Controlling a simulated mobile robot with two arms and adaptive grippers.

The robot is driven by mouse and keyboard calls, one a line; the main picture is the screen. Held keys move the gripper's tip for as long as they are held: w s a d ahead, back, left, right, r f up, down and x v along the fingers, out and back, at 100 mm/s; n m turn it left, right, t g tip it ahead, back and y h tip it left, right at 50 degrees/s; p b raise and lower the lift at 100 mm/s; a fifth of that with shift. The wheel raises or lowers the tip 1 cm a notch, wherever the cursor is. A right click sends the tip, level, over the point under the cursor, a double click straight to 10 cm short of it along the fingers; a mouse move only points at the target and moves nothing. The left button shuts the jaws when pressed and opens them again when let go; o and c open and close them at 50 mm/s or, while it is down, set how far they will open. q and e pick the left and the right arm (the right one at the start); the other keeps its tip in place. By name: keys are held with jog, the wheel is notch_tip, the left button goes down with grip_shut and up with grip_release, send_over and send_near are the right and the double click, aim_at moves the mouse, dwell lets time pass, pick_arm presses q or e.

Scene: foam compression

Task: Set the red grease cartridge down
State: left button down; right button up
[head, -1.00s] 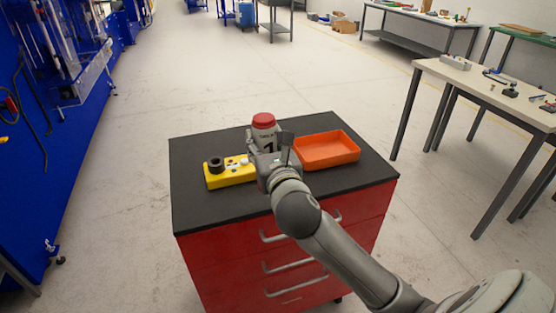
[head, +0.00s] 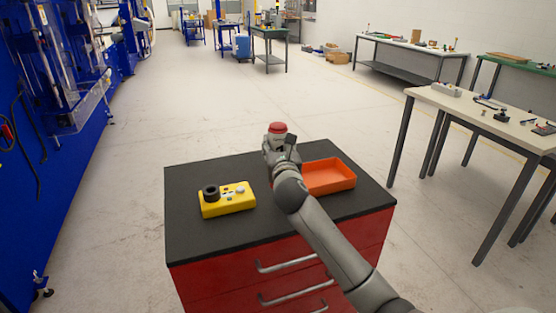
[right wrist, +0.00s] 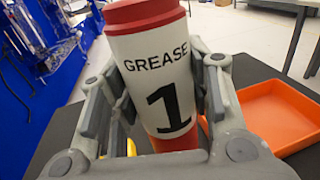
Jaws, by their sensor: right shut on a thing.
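The red grease cartridge (head: 277,128) has a red cap and a white label. In the right wrist view the cartridge (right wrist: 158,75) stands nearly upright, tilted slightly, with "GREASE 1" on its label and a red band at its lower end. My right gripper (head: 276,146) is shut on it, with fingers on both sides of the label. It is at the back edge of the black cabinet top (head: 215,240), left of the orange tray (head: 330,176). The cartridge's bottom is hidden, so I cannot tell whether it touches the top. My left gripper is out of view.
A yellow block (head: 228,207) with a black ring and small knobs sits on the left half of the cabinet top. The front left of the top is clear. A white table (head: 470,103) stands to the right, and blue wall panels (head: 60,180) line the left.

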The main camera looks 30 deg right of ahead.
jog(key=shift+w+d+f, duration=0.5)
jog(key=shift+w+f, duration=0.25)
jog(key=shift+f, duration=0.15)
jog(key=shift+w+d+f, duration=0.1)
jog(key=shift+f, duration=1.75)
jog(key=o, duration=1.3)
jog(key=shift+o, duration=0.2)
jog(key=v, duration=1.2)
jog(key=shift+b, duration=0.4)
